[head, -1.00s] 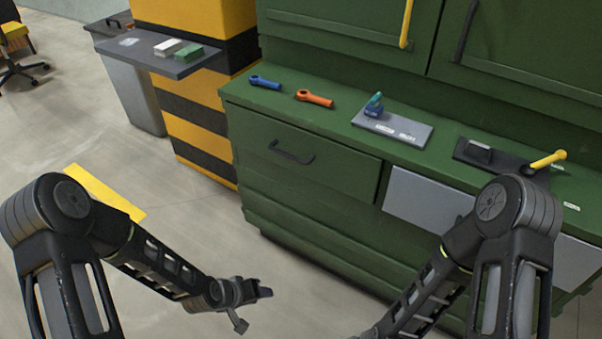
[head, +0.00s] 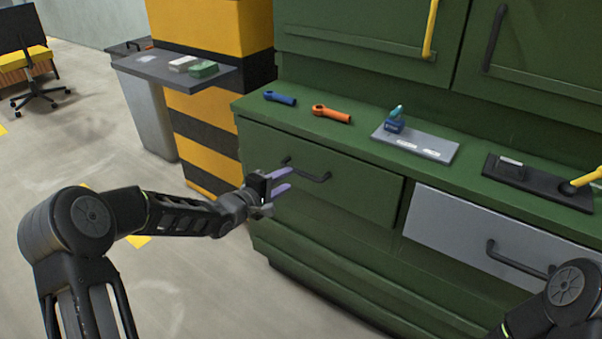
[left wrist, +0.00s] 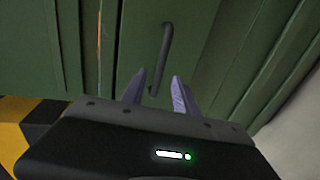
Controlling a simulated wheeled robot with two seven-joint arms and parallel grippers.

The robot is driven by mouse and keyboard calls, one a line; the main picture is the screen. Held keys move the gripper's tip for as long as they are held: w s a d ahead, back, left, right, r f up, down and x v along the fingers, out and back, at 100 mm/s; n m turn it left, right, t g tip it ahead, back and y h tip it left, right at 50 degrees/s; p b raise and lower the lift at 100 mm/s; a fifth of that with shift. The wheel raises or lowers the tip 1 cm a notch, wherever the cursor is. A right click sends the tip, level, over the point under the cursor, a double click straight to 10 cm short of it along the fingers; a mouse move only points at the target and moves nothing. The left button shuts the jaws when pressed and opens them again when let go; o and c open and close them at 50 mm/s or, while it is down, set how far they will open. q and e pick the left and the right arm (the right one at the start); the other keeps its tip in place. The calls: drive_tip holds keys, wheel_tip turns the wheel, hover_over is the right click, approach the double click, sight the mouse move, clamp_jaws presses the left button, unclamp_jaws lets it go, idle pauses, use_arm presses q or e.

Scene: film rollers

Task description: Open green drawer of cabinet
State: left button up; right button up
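The green drawer (head: 350,194) is in the green cabinet, left of a grey drawer, and looks shut. Its dark bar handle (head: 312,174) is on the upper part of its front. My left gripper (head: 287,180) is open in front of the drawer, at the left end of the handle. In the left wrist view the two purple fingers (left wrist: 156,92) are apart, and the handle (left wrist: 162,55) runs away from between their tips. I cannot tell whether they touch it. My right gripper is out of view; only part of my right arm shows at lower right.
On the countertop lie a blue wrench (head: 280,98), an orange wrench (head: 331,113), a grey plate (head: 440,150) with a small blue item, and a black board (head: 540,186). A grey drawer (head: 460,231) is at right. A striped pillar (head: 208,118) stands left.

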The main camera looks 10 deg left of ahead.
sight(298, 173)
use_arm(q)
drive_tip(key=shift+w, duration=0.1)
drive_tip(key=b+x, duration=0.1)
drive_tip(key=x, duration=0.6)
drive_tip(key=shift+w+d+f, duration=0.1)
drive_tip(key=shift+w, duration=0.2)
clamp_jaws()
idle(1.2)
